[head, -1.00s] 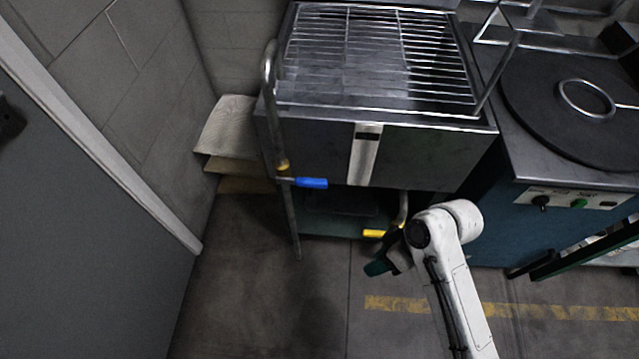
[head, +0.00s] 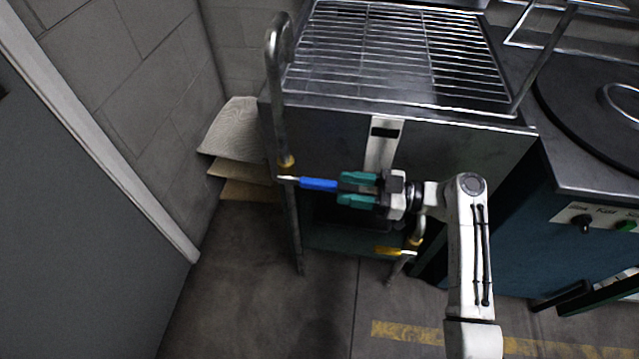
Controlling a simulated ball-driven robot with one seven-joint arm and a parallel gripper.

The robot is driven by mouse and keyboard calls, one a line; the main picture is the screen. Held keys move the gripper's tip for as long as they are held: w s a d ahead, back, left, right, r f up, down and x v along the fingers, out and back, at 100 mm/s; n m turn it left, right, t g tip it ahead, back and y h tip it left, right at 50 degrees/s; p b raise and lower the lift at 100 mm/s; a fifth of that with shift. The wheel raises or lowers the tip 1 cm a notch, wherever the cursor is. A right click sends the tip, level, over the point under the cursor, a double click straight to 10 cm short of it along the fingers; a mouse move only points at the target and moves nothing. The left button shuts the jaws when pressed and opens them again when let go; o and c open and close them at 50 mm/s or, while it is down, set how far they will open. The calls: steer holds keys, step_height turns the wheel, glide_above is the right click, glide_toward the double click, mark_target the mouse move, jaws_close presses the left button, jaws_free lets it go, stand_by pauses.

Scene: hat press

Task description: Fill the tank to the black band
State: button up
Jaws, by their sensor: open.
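The steel tank (head: 470,157) stands in the middle with a wire rack (head: 400,50) over its top. A light strip with a dark mark (head: 384,132) is on its front; I cannot make out a water level. A supply pipe (head: 278,90) rises at the tank's left and curves over its edge. Its blue lever handle (head: 318,184) points right. A yellow lever handle (head: 388,251) sits lower, on a pipe under the tank. My gripper (head: 345,189), with green fingers, is open at the right end of the blue handle, its fingertips close to it. I cannot tell whether they touch.
A teal machine (head: 520,235) with a round black plate and knobs stands at the right. Stacked boards and a sack (head: 235,135) lie against the wall at left. A grey door (head: 80,220) is at far left. The floor (head: 290,310) in front is clear.

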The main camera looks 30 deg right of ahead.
mark_target(299, 182)
steer(key=x, duration=0.7)
steer(key=shift+c, duration=0.2)
jaws_close()
stand_by(0.4)
